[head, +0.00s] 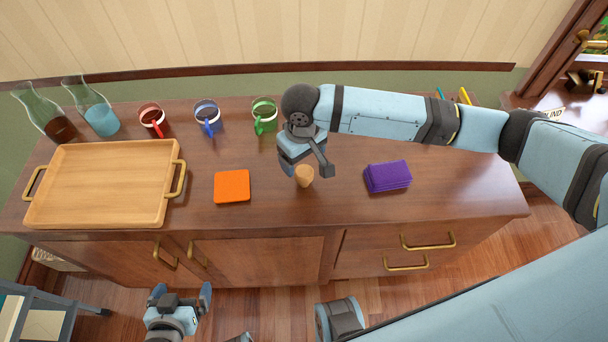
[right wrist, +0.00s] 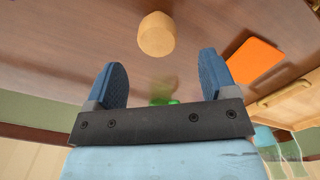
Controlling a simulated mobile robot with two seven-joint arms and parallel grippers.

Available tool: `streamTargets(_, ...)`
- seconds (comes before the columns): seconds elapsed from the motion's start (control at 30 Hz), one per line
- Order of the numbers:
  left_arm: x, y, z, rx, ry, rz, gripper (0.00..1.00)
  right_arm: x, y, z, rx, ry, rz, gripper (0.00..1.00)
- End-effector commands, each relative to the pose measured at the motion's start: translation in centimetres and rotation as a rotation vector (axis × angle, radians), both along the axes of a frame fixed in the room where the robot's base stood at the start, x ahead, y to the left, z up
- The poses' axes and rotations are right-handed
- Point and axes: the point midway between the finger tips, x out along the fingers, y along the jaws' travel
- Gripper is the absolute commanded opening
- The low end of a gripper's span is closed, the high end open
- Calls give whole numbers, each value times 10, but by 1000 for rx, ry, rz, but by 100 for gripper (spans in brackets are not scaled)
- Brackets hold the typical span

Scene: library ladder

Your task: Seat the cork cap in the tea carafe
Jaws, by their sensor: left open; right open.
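The cork cap (head: 304,176) stands on the wooden counter, right of the orange square; it also shows in the right wrist view (right wrist: 156,35). My right gripper (head: 309,162) is open above and behind the cap. In the right wrist view its two fingers (right wrist: 164,72) are spread, with the cap just beyond the fingertips and nothing between them. The tea carafe (head: 57,126), clear glass with dark brown liquid, stands at the back left of the counter with its neck open. My left gripper (head: 181,292) is open and empty, low in front of the cabinet.
A carafe with blue liquid (head: 102,119) stands right beside the tea carafe. The wooden tray (head: 105,185) lies in front of both. Red (head: 152,117), blue (head: 207,113) and green (head: 264,111) mugs line the back. An orange square (head: 232,186) and a purple stack (head: 387,176) flank the cap.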

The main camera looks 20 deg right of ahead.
Motion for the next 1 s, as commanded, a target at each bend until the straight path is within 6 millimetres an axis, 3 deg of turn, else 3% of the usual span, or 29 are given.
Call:
streamTargets(0.6, 0, -2, -2, -6, 2, 1, 100, 4, -1, -69, 2, -2, 0, 78)
streamTargets(0.87, 1, -2, -2, -7, 1, 2, 100, 3, -2, -73, 2, -2, 1, 78)
streamTargets(0.9, 1, -2, -2, -7, 1, 2, 100, 3, -2, -73, 2, -2, 1, 76)
streamTargets(1.0, 1, -2, -2, -7, 1, 2, 100, 3, -2, -73, 2, -2, 1, 53)
